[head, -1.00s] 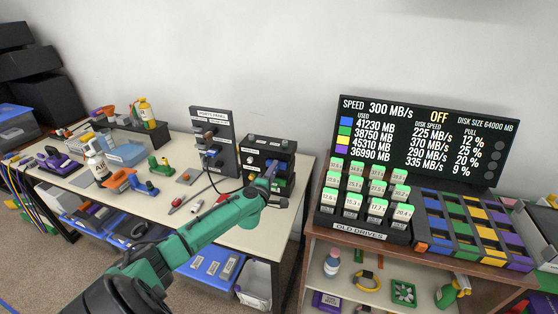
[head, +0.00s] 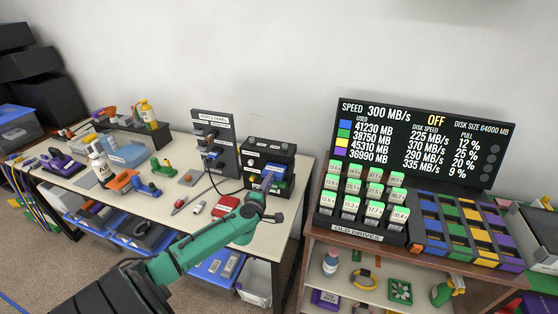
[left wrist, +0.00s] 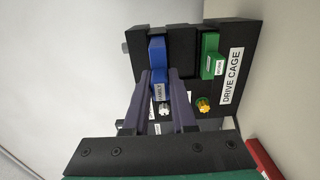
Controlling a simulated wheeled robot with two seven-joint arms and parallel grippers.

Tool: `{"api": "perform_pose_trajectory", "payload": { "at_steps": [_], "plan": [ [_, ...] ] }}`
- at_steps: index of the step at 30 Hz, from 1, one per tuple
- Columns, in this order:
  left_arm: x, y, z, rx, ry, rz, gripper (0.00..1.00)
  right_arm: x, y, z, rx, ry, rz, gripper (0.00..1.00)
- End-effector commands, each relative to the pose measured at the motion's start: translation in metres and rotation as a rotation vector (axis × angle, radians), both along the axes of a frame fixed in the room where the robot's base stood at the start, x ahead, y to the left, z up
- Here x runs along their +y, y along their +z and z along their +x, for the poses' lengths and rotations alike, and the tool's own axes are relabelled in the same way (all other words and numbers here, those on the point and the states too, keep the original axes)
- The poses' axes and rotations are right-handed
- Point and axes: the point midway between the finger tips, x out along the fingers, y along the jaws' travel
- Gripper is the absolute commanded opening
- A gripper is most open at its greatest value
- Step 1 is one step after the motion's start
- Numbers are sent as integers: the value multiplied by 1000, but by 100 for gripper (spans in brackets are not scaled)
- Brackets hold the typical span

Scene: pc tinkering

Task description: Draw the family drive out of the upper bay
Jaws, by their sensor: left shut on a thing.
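The drive cage (head: 256,151) is a black box at the right end of the left table; it also shows in the left wrist view (left wrist: 240,42). The blue family drive (left wrist: 157,52) is in its upper bay, with a small label on its front. My left gripper (left wrist: 160,88) is shut on the drive, one finger on each side of the labelled front. A green drive (left wrist: 210,50) sits in the lower bay. My right gripper is not in view.
A black ports panel (head: 213,140) with a plugged cable stands left of the cage. A red object (head: 226,206) lies on the tabletop before it. A rack of old drives (head: 362,205) and a display (head: 424,140) stand on the right-hand shelf. The front of the left table holds small tools.

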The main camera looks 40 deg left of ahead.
Motion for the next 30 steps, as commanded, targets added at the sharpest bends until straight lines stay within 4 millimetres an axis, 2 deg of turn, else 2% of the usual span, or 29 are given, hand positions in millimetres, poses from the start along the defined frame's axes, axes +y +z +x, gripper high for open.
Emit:
{"api": "perform_pose_trajectory", "payload": {
  "at_steps": [24,30],
  "plan": [
    [-20,2,-58,0,0,0,0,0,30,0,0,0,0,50],
    [-22,1,-63,-2,1,2,0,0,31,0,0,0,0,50]
  ]
}}
